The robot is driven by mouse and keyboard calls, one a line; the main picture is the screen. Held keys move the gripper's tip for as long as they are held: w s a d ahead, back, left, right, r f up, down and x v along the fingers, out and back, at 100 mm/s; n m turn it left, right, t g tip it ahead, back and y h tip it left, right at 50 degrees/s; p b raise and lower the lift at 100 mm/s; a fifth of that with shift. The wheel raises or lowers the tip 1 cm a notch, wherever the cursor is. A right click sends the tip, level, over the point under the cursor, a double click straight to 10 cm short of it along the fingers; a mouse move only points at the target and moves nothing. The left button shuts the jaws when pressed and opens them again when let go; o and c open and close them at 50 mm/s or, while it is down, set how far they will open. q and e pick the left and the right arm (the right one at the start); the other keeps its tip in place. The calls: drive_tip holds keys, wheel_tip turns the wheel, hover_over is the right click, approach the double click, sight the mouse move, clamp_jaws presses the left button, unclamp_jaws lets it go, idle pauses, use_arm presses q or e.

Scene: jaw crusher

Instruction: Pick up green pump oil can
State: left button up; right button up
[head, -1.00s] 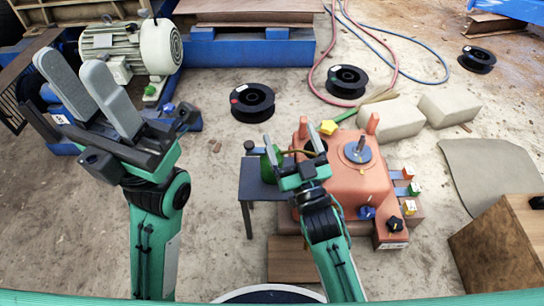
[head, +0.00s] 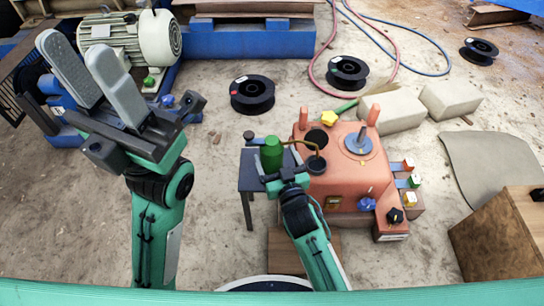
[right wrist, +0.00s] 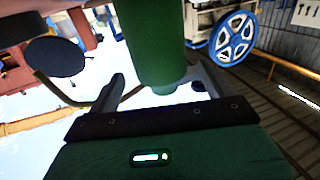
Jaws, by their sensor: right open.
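The green pump oil can (head: 271,154) stands upright on a small dark table (head: 251,180), its thin brass spout reaching right toward the orange machine. My right gripper (head: 280,168) is open at the can, with its fingers around the can's near side. In the right wrist view, the green can (right wrist: 155,45) sits between the two spread fingers (right wrist: 160,85), with small gaps visible beside it. Its far side is hidden. My left gripper (head: 75,50) is raised at the left, open and empty, far from the can.
The orange machine (head: 347,180) with knobs and a yellow star-shaped handle stands right of the table. Black spools (head: 252,94), grey blocks (head: 449,98) and hoses lie behind. An electric motor (head: 130,38) is back left. A wooden box (head: 505,245) stands front right.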

drive_tip(key=shift+f+b+x, duration=0.2)
drive_tip(key=shift+b+x, duration=0.5)
drive_tip(key=shift+x, duration=0.4)
drive_tip(key=shift+f+b+x, duration=0.15)
drive_tip(key=shift+b+x, duration=0.55)
drive_tip(key=shift+x, duration=0.35)
drive_tip(key=shift+w+a+r, duration=0.1)
drive_tip(key=shift+w+a, duration=0.15)
drive_tip(key=shift+w, duration=0.4)
drive_tip(key=shift+r, duration=0.1)
drive_tip(key=c, duration=1.3)
